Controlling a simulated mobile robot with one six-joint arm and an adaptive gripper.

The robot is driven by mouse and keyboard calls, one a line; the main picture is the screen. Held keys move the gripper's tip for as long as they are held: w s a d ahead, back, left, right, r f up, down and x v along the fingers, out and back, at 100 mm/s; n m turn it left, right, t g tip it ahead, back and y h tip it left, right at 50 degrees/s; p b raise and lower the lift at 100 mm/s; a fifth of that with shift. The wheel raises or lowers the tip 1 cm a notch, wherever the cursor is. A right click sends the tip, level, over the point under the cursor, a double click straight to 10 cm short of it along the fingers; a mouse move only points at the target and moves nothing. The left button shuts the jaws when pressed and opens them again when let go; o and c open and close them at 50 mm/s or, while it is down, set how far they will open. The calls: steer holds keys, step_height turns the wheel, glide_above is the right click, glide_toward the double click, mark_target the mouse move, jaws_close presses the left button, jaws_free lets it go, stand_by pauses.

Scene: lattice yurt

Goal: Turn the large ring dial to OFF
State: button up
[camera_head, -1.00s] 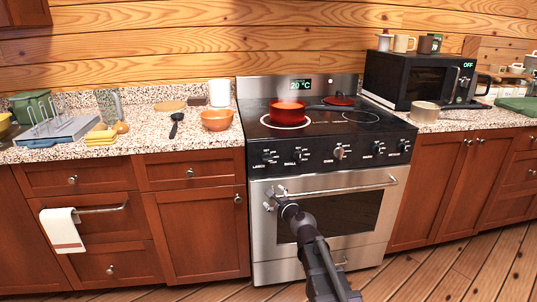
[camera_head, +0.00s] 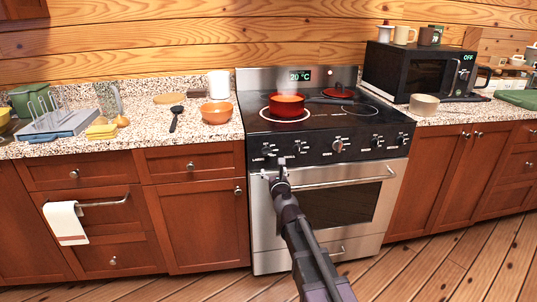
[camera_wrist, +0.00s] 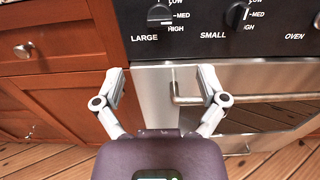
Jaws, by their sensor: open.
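The large ring dial (camera_wrist: 158,14) is the dark knob above the word LARGE, at the top edge of the wrist view. LOW, MED and HIGH marks stand to its right; its OFF mark and exact pointer setting are unclear. In the head view the dial (camera_head: 267,152) is leftmost on the stove's black front panel. My gripper (camera_wrist: 162,80) is open and empty, with its fingers spread in front of the oven door's upper left, below the dial and apart from it. It shows in the head view (camera_head: 272,172) just under the dial.
The SMALL dial (camera_wrist: 237,15) is right of the large one. The oven handle (camera_head: 345,182) sticks out close to my gripper's right finger. A red pot (camera_head: 287,107) stands on the front left ring.

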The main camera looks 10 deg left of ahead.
mark_target(267, 153)
steer(key=x, duration=1.3)
steer(key=shift+w, duration=0.3)
steer(key=c, duration=1.2)
steer(key=shift+o, duration=0.2)
steer(key=shift+d, duration=0.15)
steer(key=shift+a, duration=0.2)
